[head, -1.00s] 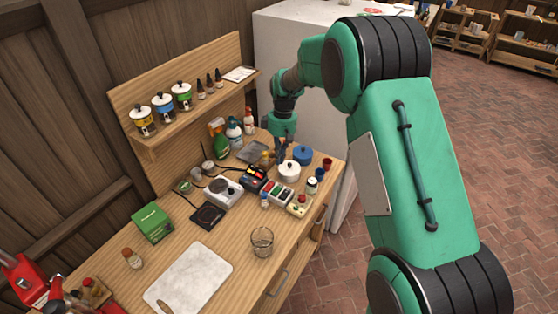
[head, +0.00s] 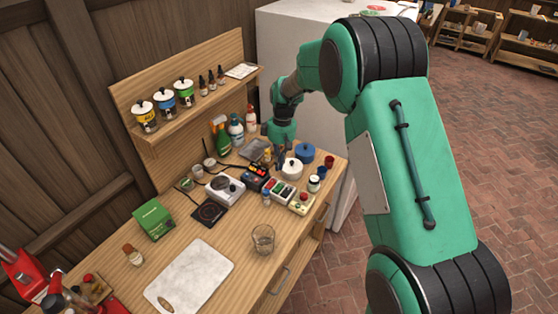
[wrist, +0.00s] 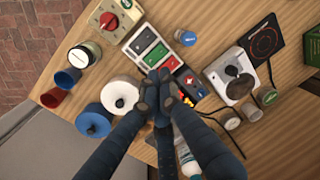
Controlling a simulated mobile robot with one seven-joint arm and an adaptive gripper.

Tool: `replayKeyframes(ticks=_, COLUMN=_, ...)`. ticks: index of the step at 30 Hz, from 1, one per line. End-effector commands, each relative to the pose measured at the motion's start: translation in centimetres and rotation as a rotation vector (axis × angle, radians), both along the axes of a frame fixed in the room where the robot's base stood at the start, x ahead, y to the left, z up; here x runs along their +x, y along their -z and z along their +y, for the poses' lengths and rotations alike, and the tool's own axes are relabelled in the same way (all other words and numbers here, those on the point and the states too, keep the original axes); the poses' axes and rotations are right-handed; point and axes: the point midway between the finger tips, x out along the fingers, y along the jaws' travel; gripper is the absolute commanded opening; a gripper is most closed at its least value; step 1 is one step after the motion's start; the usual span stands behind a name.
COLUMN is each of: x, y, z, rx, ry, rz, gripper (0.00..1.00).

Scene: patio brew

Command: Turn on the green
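A pale switch box (wrist: 133,48) with a row of coloured rockers stands on the wooden bench. The box also shows in the head view (head: 278,190), where the rockers are small. My gripper (wrist: 160,76) has its dark fingers together, with nothing seen between them. In the wrist view the fingertips overlap the lower edge of the box, near the green and red rockers. I cannot tell whether they touch it, or whether the green rocker is on.
A box with a red knob (wrist: 106,19) and a dark device with coloured buttons (head: 256,179) flank the switch box. A white lidded pot (wrist: 119,94), a blue pot (wrist: 94,121) and a grey burner (wrist: 229,74) are close by. The front bench around the white board (head: 190,277) is clearer.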

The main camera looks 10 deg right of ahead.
Motion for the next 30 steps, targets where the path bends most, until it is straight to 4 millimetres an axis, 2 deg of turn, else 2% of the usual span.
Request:
replayKeyframes(ticks=3, x=-0.3, y=2.1, z=0.2, rx=0.0, ry=0.0, rz=0.004, gripper=0.0)
replayKeyframes(ticks=15, x=-0.8, y=8.2, z=0.7, rx=0.0, ry=0.0, rz=0.003, gripper=0.0)
replayKeyframes(ticks=21, x=-0.8, y=9.6, z=0.8, rx=-0.001, ry=-0.001, rz=0.001, gripper=0.0)
replayKeyframes(ticks=30, x=-0.9, y=10.0, z=0.9, rx=0.0, ry=0.0, rz=0.0, gripper=0.0)
